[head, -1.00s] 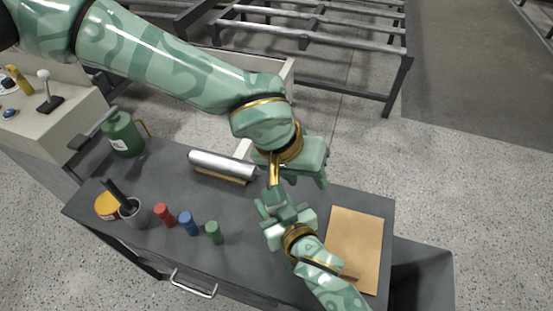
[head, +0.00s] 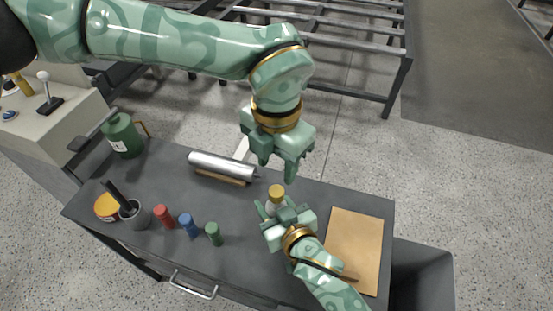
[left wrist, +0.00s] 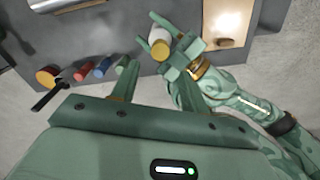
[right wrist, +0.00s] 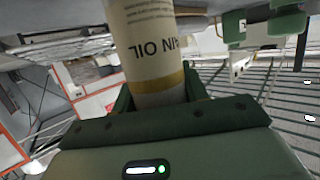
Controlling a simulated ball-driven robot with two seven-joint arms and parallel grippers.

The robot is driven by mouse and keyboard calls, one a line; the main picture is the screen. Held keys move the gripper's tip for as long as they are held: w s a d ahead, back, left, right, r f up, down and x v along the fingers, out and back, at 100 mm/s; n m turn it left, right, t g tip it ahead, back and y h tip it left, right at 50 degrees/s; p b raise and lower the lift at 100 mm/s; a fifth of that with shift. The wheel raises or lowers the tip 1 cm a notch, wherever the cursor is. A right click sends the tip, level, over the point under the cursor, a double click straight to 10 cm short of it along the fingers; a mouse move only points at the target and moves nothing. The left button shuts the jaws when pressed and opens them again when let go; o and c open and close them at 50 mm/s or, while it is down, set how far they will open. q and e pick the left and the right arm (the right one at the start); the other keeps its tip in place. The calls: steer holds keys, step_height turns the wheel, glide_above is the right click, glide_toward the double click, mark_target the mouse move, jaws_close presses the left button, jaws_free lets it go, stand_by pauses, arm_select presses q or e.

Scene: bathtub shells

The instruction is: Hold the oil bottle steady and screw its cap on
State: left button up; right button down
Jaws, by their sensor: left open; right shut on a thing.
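The oil bottle (head: 272,207) has a pale body and stands upright over the right part of the grey bench. Its yellow cap (head: 276,191) sits on top; how tight it is cannot be told. My right gripper (head: 271,212) is shut around the bottle's body from the front. In the right wrist view the bottle (right wrist: 147,35) fills the jaws, with its label upside down. My left gripper (head: 278,170) is open and empty above the cap, fingers pointing down, clear of it. The left wrist view shows the cap (left wrist: 160,50) beyond the open fingers.
A tan board (head: 355,245) lies right of the bottle. A silver roll (head: 222,165) lies to the left. A green can (head: 122,135) stands at the back left.

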mark_target(276, 190)
arm_select(q)
steer(key=shift+f, duration=4.05)
jaws_close()
steer(key=m, duration=0.8)
steer(key=shift+o, duration=0.7)
jaws_free()
steer(key=shift+r, duration=0.1)
